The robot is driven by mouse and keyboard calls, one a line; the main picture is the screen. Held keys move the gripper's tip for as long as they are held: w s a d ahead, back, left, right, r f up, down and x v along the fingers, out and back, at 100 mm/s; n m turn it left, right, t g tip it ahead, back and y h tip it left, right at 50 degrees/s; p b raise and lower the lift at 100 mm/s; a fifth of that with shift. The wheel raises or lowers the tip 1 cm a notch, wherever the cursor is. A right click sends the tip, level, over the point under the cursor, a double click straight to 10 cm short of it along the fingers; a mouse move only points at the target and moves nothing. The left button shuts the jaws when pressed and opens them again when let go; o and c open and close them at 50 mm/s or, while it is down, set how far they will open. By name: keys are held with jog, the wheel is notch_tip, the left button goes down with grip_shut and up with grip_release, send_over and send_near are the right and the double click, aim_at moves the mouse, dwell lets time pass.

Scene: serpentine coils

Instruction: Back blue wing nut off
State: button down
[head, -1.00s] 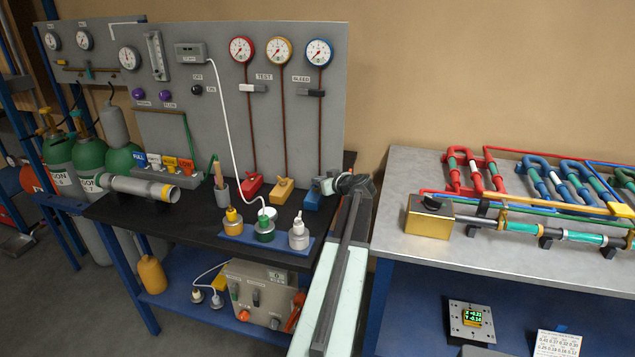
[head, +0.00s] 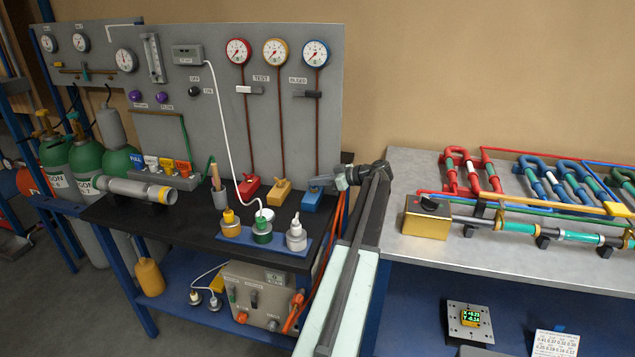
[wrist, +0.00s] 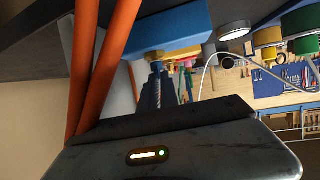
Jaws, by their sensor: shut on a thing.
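A blue block (head: 312,202) sits at the right end of the row on the black bench, below the blue-rimmed gauge. My gripper (head: 319,184) reaches in from the right, just above and beside this block. In the wrist view the blue block (wrist: 182,28) carries a brass fitting with a threaded stud (wrist: 156,68). My gripper is shut on the wing nut. Its fingertips are mostly hidden, and I cannot tell how far along the thread the nut sits.
Orange hoses (wrist: 98,60) run close along the left of the wrist view. Red (head: 248,187) and yellow (head: 279,192) blocks stand left of the blue one. A blue tray (head: 262,243) with several capped bottles lies in front. A metal table (head: 405,185) stands right.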

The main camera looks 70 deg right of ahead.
jog(key=shift+a+f, duration=0.2)
jog(key=shift+f, duration=0.1)
jog(key=c, duration=1.6)
grip_release()
jog(key=shift+c, duration=0.2)
jog(key=shift+o, duration=0.2)
jog(key=shift+r, duration=0.1)
jog(key=shift+d, duration=0.1)
jog(key=shift+s+r+p, duration=0.25)
jog(key=shift+s+p, duration=0.1)
jog(key=shift+s, duration=0.1)
jog(key=p+v, duration=0.2)
jog(key=v, duration=0.5)
jog(key=shift+p, duration=0.35)
jog(key=shift+w+r, duration=0.1)
